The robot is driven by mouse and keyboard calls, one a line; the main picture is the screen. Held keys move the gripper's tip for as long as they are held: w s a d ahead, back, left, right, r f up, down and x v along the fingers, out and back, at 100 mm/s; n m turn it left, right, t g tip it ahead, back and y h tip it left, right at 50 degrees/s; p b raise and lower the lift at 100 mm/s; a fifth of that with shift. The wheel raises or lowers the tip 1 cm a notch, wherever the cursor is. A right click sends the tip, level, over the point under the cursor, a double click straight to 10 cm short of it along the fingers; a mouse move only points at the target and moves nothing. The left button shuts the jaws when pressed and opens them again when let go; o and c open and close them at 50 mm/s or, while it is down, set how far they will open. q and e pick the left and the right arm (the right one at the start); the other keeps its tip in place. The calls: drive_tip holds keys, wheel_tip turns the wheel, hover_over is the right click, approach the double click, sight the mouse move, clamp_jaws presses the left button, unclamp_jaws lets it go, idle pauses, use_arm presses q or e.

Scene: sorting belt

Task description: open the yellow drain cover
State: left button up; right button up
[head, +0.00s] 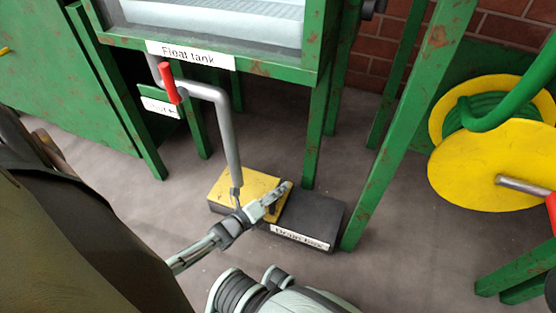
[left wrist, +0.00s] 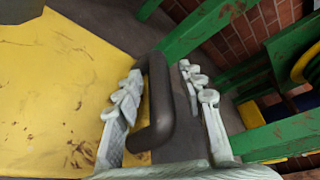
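The yellow drain cover (head: 232,184) lies flat on the left part of the dark drain box (head: 312,215), which stands on the floor under the float tank. In the left wrist view the cover (left wrist: 50,95) shows scuffed paint and a dark bar handle (left wrist: 158,110) at its edge. My left gripper (head: 274,196) is at the cover's right side. In the left wrist view its fingers (left wrist: 160,74) stand open, one on each side of the handle. The left finger is close to the handle; I cannot tell if it touches. A gap shows on the right. My right gripper is not in view.
A grey pipe (head: 229,140) comes down to the cover beside the gripper. A red-handled lever (head: 168,82) is near the pipe's top. Green frame legs (head: 395,140) stand right of the box. A yellow hose reel (head: 480,165) is farther right. Open floor lies left of the box.

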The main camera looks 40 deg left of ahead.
use_arm(q)
drive_tip(key=shift+w, duration=0.1)
clamp_jaws()
drive_tip(key=shift+d, duration=0.1)
idle(0.4)
